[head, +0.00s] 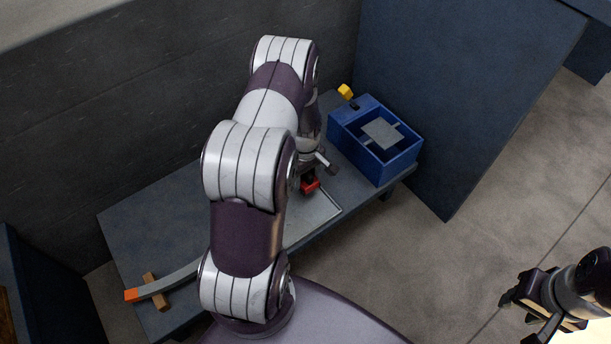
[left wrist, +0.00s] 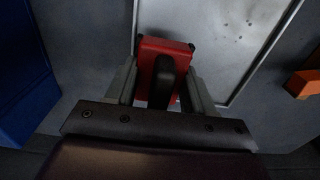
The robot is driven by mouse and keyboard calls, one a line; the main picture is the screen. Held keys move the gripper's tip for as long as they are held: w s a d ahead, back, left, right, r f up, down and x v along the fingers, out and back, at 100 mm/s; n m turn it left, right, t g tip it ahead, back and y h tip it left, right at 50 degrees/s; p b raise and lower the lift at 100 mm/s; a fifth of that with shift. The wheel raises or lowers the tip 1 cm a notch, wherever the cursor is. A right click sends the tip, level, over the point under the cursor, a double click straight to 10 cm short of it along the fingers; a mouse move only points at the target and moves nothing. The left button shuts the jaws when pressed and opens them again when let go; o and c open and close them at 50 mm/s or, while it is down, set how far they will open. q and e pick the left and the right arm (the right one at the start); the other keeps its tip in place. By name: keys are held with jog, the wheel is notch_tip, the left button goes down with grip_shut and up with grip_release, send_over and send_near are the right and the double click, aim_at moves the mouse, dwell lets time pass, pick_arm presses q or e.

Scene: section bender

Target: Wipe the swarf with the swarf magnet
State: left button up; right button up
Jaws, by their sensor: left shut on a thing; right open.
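The swarf magnet (head: 310,186) is a red block with a black handle. It also shows in the left wrist view (left wrist: 180,47), between the fingers of my left gripper (left wrist: 163,82), which is shut on its handle. In the head view my left gripper (head: 314,168) is partly hidden by my own arm. The magnet is at the edge of a pale grey tray (head: 322,208); I cannot tell whether it touches it. Small dark specks, likely the swarf (left wrist: 240,38), lie on the tray in the left wrist view. My right gripper (head: 540,302) is open and empty, away from the table.
A blue open box (head: 403,165) with a grey plate inside stands at the table's right end, with a yellow-topped item (head: 345,91) behind it. A grey curved bar with an orange end (head: 131,295) lies over a wooden block (head: 156,290) at the left. Walls stand close behind.

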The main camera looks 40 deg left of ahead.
pick_arm(q)
jog(key=shift+r+p, duration=2)
jog(key=shift+r, duration=0.4)
jog(key=shift+f, duration=0.1)
